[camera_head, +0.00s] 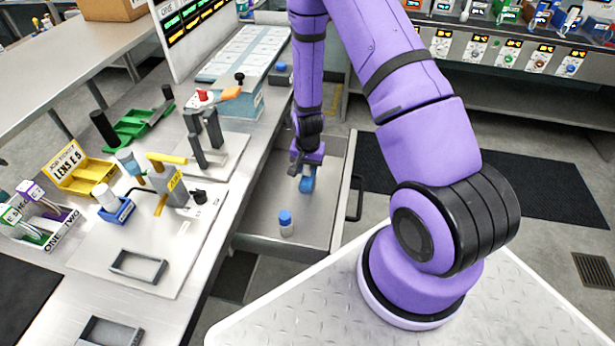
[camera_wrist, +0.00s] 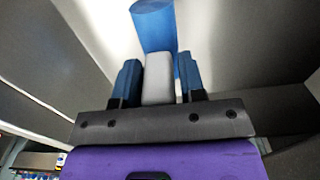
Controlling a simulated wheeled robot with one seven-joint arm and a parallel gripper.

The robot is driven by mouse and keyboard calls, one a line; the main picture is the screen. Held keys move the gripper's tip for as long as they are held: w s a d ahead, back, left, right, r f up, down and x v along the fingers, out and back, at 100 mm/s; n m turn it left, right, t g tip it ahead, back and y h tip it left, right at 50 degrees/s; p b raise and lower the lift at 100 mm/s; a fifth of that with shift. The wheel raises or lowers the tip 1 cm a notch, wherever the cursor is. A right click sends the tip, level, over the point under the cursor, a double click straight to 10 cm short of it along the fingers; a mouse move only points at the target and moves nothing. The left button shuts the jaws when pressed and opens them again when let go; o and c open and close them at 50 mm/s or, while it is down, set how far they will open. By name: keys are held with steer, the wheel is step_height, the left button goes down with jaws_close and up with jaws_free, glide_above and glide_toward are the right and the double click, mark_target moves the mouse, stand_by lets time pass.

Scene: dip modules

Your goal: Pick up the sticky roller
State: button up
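My gripper (camera_head: 306,172) reaches down into the open drawer beside the workbench. In the wrist view its two blue fingers (camera_wrist: 159,82) are apart, with a pale grey block (camera_wrist: 158,80) between them. A blue cylinder (camera_wrist: 153,25) shows just beyond this block; the two look like parts of the sticky roller, though I cannot be sure. Whether the fingers press on the grey block is unclear. In the head view a bright blue part (camera_head: 307,184) shows at the fingertips, too small to tell from the fingers. The drawer floor below is plain metal.
A small blue-capped bottle (camera_head: 286,224) stands in the drawer (camera_head: 262,212), nearer the front than my gripper. The drawer walls are close around the gripper. The workbench on the left carries fixtures, a yellow bin (camera_head: 80,172) and a green tray (camera_head: 132,128).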

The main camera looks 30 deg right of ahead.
jaws_close()
steer(key=shift+r, duration=0.15)
steer(key=shift+r, duration=4.85)
